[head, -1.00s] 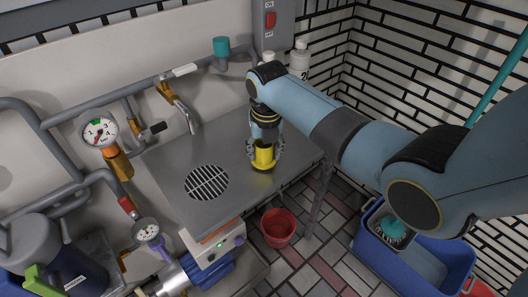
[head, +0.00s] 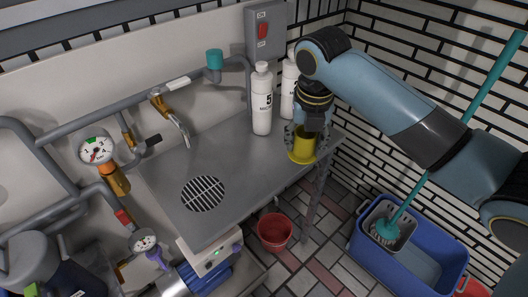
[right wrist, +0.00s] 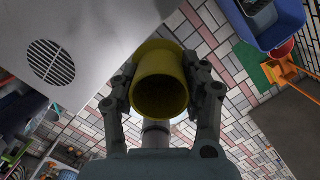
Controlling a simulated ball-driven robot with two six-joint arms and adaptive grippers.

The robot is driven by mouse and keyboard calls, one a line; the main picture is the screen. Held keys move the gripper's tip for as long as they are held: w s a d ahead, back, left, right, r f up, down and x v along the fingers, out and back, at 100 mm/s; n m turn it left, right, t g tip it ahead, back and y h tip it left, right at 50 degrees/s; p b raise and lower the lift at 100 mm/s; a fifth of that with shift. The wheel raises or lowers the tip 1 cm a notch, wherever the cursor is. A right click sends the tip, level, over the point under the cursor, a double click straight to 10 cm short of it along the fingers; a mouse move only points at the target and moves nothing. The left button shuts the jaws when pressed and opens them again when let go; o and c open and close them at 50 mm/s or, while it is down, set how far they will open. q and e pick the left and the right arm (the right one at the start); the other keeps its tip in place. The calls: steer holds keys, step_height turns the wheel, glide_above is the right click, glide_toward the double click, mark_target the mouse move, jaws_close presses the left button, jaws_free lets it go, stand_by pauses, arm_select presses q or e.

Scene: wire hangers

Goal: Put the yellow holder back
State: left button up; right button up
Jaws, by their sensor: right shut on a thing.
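The yellow holder (head: 301,150) is a hollow yellow cup with a wider rim or flange at one end. My right gripper (head: 303,138) is shut on it, with one finger on each side. In the right wrist view the holder (right wrist: 160,93) sits between the two fingers of my right gripper (right wrist: 160,84), and I look into its dark opening. It shows at the right end of the steel table (head: 235,150), with tiled floor behind it in the wrist view. I cannot tell its exact height. My left gripper is not in view.
A white bottle marked 5 (head: 262,105) and a second white bottle (head: 289,88) stand at the table's back right, close to my right gripper. The table has a round grate (head: 203,194). A red bucket (head: 274,232) and a blue mop bucket (head: 410,262) stand on the floor.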

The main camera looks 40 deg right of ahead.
steer(key=b, duration=0.1)
glide_above(258, 167)
steer(key=shift+m, duration=0.3)
step_height(258, 167, down, 7)
steer(key=shift+s+a, duration=0.15)
steer(key=shift+f+b, duration=0.45)
steer(key=shift+f, duration=1.55)
steer(key=shift+f, duration=0.1)
steer(key=o, duration=0.9)
steer(key=shift+o, duration=0.2)
step_height(258, 167, up, 12)
steer(key=s+a+p, duration=0.1)
steer(key=p, duration=0.1)
steer(key=shift+s+a, duration=0.15)
steer(key=shift+s, duration=0.05)
